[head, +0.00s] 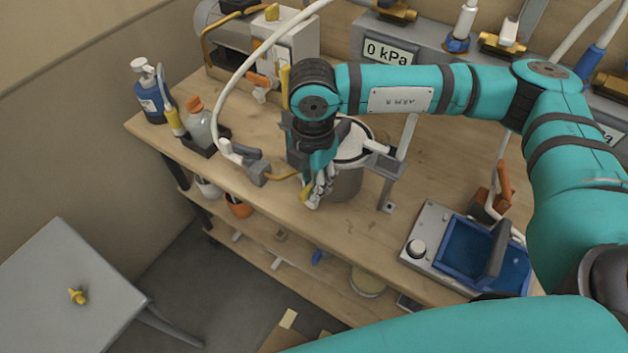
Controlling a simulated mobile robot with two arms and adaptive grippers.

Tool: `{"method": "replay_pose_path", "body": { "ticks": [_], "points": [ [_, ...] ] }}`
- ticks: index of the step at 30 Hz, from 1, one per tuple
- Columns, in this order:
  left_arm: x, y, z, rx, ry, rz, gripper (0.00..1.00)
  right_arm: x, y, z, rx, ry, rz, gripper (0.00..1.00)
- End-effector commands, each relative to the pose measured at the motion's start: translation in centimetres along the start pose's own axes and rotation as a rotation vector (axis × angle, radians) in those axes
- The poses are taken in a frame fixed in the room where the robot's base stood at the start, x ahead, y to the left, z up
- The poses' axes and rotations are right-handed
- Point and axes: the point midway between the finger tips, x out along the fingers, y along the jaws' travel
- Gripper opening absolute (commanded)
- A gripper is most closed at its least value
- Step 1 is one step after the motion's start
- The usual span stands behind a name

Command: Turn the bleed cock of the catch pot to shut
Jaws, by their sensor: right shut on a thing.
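The catch pot (346,185), a grey cylinder with a pale top, stands on the wooden bench in the head view. My right arm and wrist hide part of it. My right gripper (316,192) points down at the pot's front left side, with its fingers closed. A small yellow piece (306,191), which looks like the bleed cock's handle, shows at the fingers. The fingers hide most of the cock, so its exact angle cannot be told. My left gripper is not in view.
A hose fitting (256,168) lies left of the pot. A pump (290,48) and a 0 kPa gauge (388,52) are behind. A blue tray (462,250) is at right.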

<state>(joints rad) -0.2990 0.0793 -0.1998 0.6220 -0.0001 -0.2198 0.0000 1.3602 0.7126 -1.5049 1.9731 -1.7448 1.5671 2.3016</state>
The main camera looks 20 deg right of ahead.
Motion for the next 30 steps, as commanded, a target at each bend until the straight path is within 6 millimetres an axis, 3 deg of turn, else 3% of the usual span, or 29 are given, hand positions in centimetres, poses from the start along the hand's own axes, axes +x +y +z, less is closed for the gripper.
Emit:
{"method": "replay_pose_path", "body": {
  "ticks": [5, 14, 24, 30],
  "points": [
    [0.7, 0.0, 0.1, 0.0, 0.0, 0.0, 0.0, 0.1, 0.0, -0.1, 0.106, 0.003, 0.002, 0.0],
    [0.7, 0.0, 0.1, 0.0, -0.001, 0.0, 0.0, 0.0, 0.0, -0.1, 0.119, 0.003, 0.002, 0.0],
    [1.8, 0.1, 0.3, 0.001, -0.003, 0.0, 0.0, 0.0, 0.0, -0.1, 0.356, 0.003, 0.002, 0.0],
    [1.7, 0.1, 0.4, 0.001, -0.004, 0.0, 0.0, -0.1, 0.0, -0.1, 0.359, 0.003, 0.002, 0.0]
  ]
}}
